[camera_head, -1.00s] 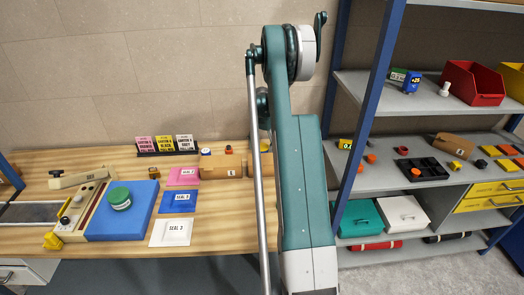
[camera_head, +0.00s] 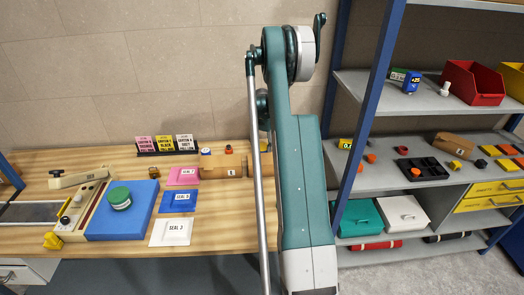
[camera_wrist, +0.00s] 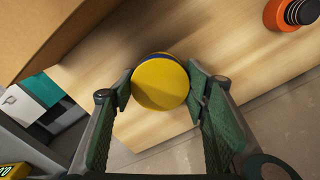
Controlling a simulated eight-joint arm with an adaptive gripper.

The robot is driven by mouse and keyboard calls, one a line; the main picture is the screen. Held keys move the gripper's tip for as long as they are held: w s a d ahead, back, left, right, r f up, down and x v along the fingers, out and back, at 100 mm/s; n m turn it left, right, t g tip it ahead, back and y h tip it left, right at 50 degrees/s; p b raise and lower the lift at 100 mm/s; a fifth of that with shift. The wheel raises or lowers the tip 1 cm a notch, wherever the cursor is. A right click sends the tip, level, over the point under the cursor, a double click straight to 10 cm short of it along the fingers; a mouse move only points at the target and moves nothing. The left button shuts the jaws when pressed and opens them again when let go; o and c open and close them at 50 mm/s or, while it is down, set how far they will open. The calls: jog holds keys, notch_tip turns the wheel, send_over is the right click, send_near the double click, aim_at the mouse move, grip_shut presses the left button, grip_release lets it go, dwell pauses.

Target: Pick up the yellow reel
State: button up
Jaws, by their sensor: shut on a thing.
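The yellow reel (camera_wrist: 158,84) shows in the wrist view as a round yellow face with a dark blue band along its upper edge. My gripper (camera_wrist: 162,88) is shut on it, with one dark green finger against each side. Light wood fills the view behind the reel; whether the reel touches it or is clear of it I cannot tell. In the head view my arm covers the gripper, and I cannot make out the held reel there.
In the wrist view, a brown box (camera_wrist: 75,30) stands at upper left and an orange reel with a black coil (camera_wrist: 290,12) at upper right. In the head view, the bench holds a blue block (camera_head: 122,222), seal cards and a wooden box (camera_head: 215,168); a blue-posted shelf stands right.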

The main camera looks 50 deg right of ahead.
aim_at(262, 146)
jog(key=shift+r, duration=5.05)
